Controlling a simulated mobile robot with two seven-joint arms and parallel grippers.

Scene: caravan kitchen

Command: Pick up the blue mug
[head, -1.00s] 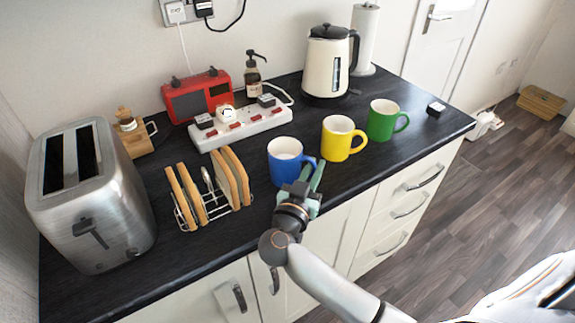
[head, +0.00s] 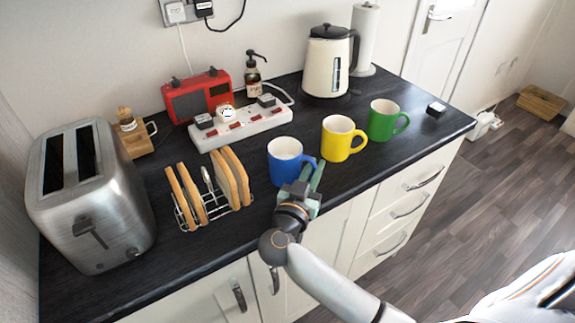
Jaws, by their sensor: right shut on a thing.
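The blue mug (head: 284,163) stands upright on the dark counter, in the middle of the head view, with a white inside and its handle towards the right front. My right gripper (head: 311,172) reaches in from the front and is shut on the mug's handle. The gripper hides most of the handle and part of the mug's lower right side. My left gripper is not in view.
A yellow mug (head: 337,143) stands close on the right, with a green mug (head: 381,122) beyond it. A toast rack (head: 189,217) holding bread is to the left, near a steel toaster (head: 88,196). A white power strip (head: 240,128) lies behind. The counter's front edge runs below the gripper.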

